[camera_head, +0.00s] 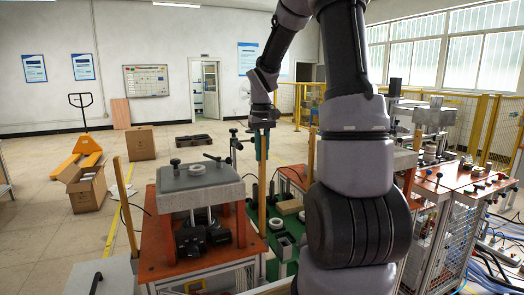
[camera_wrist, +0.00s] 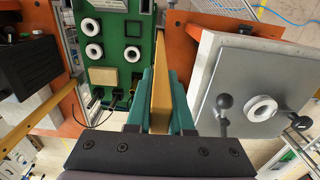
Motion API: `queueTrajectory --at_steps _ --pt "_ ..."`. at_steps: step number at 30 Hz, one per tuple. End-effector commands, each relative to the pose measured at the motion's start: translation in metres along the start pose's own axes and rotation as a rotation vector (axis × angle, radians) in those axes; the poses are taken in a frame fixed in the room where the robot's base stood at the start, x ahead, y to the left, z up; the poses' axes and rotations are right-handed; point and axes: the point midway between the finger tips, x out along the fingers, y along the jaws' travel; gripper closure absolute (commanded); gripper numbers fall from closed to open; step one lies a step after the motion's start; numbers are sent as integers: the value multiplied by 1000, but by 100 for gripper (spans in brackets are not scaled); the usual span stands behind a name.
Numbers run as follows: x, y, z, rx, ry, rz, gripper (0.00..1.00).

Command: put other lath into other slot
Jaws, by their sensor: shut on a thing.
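My gripper (camera_head: 261,145) hangs in the middle of the head view, with green fingers shut on a wooden lath (camera_head: 262,195). The held lath is long, thin and roughly upright, beside the orange-topped machine and in front of the green board. In the wrist view the lath (camera_wrist: 161,85) runs between the two fingers (camera_wrist: 161,105). Another upright lath (camera_head: 126,207) stands at the left side of the orange machine. A further upright lath (camera_head: 311,155) stands just right of my gripper. I cannot make out a slot clearly, nor whether the held lath's lower end touches anything.
The grey block (camera_head: 199,185) with a white ring and black knobs sits over the orange machine (camera_head: 165,236), left of the lath. The green board (camera_wrist: 140,50) carries white rings and a tan block (camera_wrist: 103,76). Another machine (camera_head: 470,180) stands right.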

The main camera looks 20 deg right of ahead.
Motion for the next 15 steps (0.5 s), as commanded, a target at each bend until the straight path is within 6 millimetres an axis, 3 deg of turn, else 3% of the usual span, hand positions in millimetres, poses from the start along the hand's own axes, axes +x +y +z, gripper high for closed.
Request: queueTrajectory --at_steps 15 --pt "16 0 0 1 -1 0 100"
